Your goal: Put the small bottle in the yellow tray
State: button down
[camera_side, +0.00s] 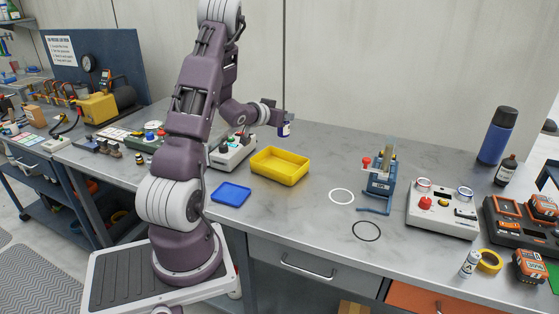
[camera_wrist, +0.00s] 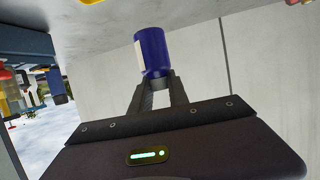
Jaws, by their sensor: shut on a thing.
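The small bottle (camera_side: 285,130) is dark blue with a pale label. It is held in the air by my gripper (camera_side: 284,119), above and just behind the yellow tray (camera_side: 271,173) in the side view. In the wrist view the bottle (camera_wrist: 154,50) sits between the two fingertips of my gripper (camera_wrist: 156,82), which are shut on it. The yellow tray stands on the grey bench, and its visible inside looks empty. Only a sliver of yellow shows at the top edge of the wrist view, probably the tray.
A blue tray (camera_side: 231,194) lies in front of the yellow one. A grey control box (camera_side: 233,151) stands to its left. A white ring (camera_side: 341,196) and a blue fixture (camera_side: 380,184) are to the right. A tall blue flask (camera_side: 496,138) stands at the far right.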

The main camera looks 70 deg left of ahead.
notch_tip(320, 180, down, 11)
jog(key=shift+f, duration=0.15)
jog(key=shift+f, duration=0.1)
jog(key=c, duration=1.3)
grip_release()
